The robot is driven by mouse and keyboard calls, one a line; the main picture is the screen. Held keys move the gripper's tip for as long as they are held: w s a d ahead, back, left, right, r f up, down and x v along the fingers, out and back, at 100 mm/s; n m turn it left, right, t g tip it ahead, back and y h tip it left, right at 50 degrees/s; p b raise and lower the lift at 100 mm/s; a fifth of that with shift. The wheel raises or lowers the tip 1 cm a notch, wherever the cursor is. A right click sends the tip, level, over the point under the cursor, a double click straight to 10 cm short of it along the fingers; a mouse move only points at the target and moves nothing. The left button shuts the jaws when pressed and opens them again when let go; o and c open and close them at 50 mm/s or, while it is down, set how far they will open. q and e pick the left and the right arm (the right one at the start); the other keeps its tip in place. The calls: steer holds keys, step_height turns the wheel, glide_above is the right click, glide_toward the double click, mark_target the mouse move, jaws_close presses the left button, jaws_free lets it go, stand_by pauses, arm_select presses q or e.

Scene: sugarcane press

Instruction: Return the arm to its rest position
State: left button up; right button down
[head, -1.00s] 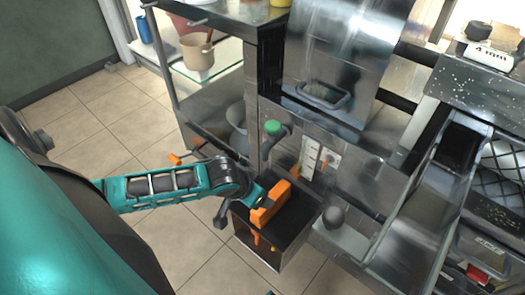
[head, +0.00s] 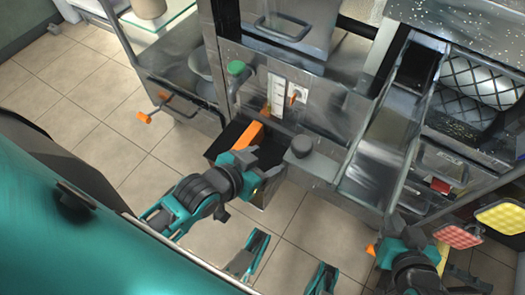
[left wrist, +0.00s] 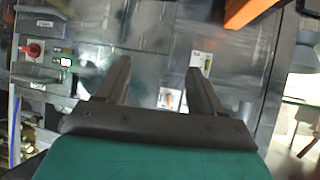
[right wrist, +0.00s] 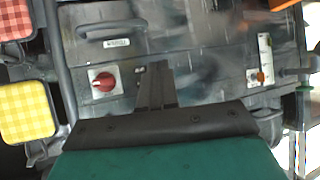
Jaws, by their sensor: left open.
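My left arm comes in from the left of the head view, with my left gripper (head: 250,165) in front of the dark open box below the press. An orange bar (head: 249,135) shows just beyond it. In the left wrist view my two left fingers (left wrist: 158,67) are apart with nothing between them. An orange part (left wrist: 250,10) is at the top right there, clear of the fingers. My right arm is at the lower right of the head view. In the right wrist view my right fingers (right wrist: 156,68) are together, with nothing visible held. The head view does not show them clearly.
The metal press front carries a green knob (head: 237,67) and a sloping chute (head: 385,150). A red rotary switch (right wrist: 103,82) is on the panel. Yellow (head: 503,217) and red (head: 457,235) checkered pads are at right. Tiled floor (head: 90,110) is open at left.

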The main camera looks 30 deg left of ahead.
steer(key=shift+r, duration=0.1)
arm_select(q)
step_height(320, 180, up, 8)
steer(key=s+a+y+p, duration=0.1)
steer(key=a+p, duration=0.2)
steer(key=p, duration=0.8)
steer(key=shift+s+f+p, duration=0.25)
steer(key=shift+p, duration=0.15)
arm_select(e)
step_height(320, 180, up, 7)
steer(key=s+d+h, duration=0.1)
steer(key=d, duration=0.1)
steer(key=shift+s+d+r, duration=0.15)
steer(key=shift+s+d, duration=0.1)
steer(key=shift+d, duration=0.15)
arm_select(q)
steer(key=shift+d, duration=0.1)
steer(key=shift+c, duration=0.5)
